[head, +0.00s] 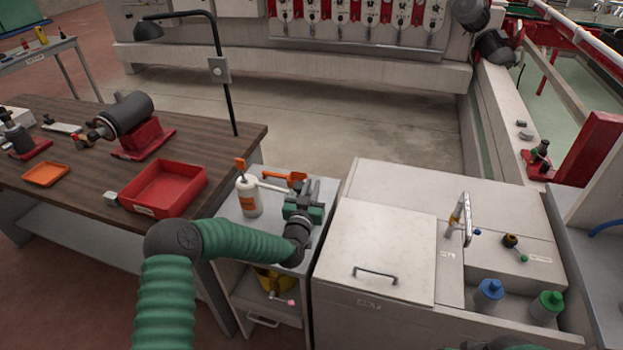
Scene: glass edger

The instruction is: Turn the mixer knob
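The white cabinet (480,180) at the right carries a metal spout-like fitting (460,217) and a small dark brown knob (510,240). A green tip and a small blue piece sit near the knob. I cannot tell for certain which part is the mixer knob. My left gripper (310,188) is over the small grey side cabinet, left of the white cabinet and well apart from the fitting and the knob. Its dark fingers point away from me; their gap is too small to judge.
A white bottle (249,197) and an orange tool (290,177) are close to my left gripper. A handled lid (385,240) covers the white cabinet's left part. A blue-capped bottle (488,293) and a green-capped bottle (547,306) stand at its front right. A wooden bench (85,185) is left.

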